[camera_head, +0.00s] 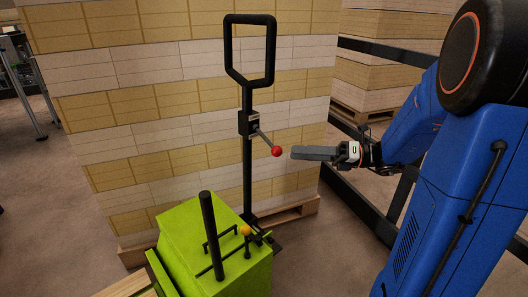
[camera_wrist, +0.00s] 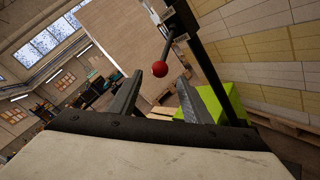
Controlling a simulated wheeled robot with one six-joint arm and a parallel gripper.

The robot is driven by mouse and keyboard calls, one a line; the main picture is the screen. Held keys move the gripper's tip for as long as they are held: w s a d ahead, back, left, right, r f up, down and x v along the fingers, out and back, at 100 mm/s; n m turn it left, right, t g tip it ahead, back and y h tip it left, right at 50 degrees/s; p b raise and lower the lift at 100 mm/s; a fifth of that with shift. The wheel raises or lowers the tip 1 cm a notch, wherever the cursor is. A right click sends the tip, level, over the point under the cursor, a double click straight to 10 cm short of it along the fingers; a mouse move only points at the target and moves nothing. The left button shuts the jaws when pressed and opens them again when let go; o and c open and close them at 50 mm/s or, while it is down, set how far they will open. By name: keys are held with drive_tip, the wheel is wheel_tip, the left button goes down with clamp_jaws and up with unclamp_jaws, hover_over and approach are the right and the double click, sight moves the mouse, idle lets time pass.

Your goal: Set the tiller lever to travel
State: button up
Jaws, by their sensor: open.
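The tiller (camera_head: 247,165) is a black upright post with a loop handle on top, beside a green machine body (camera_head: 185,232). Its lever (camera_head: 264,137) sticks out from a black box on the post, slants down to the right and ends in a red ball knob (camera_head: 277,151). My gripper (camera_head: 293,153) is just right of the knob and points left at it. In the wrist view the red knob (camera_wrist: 160,69) lies ahead of and between the two open fingers (camera_wrist: 158,98), a little beyond their tips. The gripper is empty and apart from the knob.
A tall stack of cream and yellow reams (camera_head: 150,100) on a pallet stands close behind the tiller. A dark rail (camera_head: 385,50) and a second stack (camera_head: 385,80) are at the right. A black post and a small orange knob (camera_head: 245,230) rise from the green body.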

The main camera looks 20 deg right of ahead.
sight(269, 141)
drive_tip(key=x, duration=1.1)
drive_tip(key=shift+a, duration=0.1)
